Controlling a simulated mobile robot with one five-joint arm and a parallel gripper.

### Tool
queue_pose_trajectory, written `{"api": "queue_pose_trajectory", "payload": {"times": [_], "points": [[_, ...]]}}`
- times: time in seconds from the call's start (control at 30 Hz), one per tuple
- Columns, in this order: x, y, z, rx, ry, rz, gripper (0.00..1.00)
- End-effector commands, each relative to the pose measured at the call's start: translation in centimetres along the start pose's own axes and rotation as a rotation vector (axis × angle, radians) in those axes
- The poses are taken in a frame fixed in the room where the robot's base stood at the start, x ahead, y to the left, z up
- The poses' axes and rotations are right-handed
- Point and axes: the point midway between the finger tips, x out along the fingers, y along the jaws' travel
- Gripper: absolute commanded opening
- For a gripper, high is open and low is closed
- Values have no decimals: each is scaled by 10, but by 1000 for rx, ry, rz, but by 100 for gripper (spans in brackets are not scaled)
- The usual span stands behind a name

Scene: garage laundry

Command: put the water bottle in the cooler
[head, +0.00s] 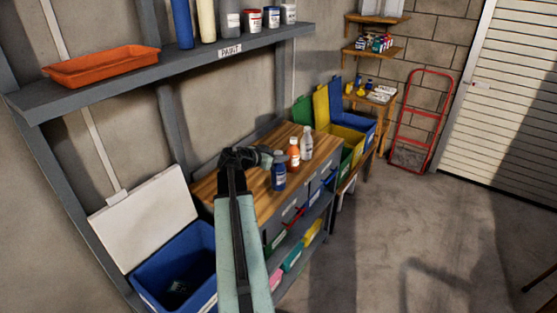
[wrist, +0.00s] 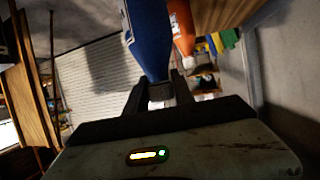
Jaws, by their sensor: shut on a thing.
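A blue bottle (head: 279,174) is upright at the front edge of the wooden bench top. I cannot tell whether its base touches the wood. My gripper (head: 268,157) reaches it from the left and is shut on its pale cap end. In the wrist view, which looks upside down, the blue bottle (wrist: 148,38) has its narrow end between the two fingertips (wrist: 160,92). The blue cooler (head: 190,262) stands on the floor at the lower left, its white lid (head: 146,217) open against the wall. A small dark item seems to lie inside it.
An orange bottle (head: 293,155) and a pale bottle (head: 307,144) stand close behind the blue one. The bench (head: 215,183) has drawers and a lower shelf of bins. A paint shelf (head: 180,66) hangs above. Colored bins stand beyond the bench; open floor lies at right.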

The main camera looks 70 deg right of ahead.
Motion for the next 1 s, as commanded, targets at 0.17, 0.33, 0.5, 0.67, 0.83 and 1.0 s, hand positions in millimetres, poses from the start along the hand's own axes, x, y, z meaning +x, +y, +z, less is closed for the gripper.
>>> {"api": "queue_pose_trajectory", "payload": {"times": [0.17, 0.33, 0.5, 0.67, 0.83, 1.0], "points": [[37, -38, -9, 0, 1, 1, 0], [48, -49, -13, 0, 1, 0, 0], [50, -52, -14, 0, 1, 0, 0], [63, -55, 9, 0, 0, 0, 0], [68, -55, 21, 0, 1, 0, 0], [66, -55, 18, 0, 0, 0, 0]]}}
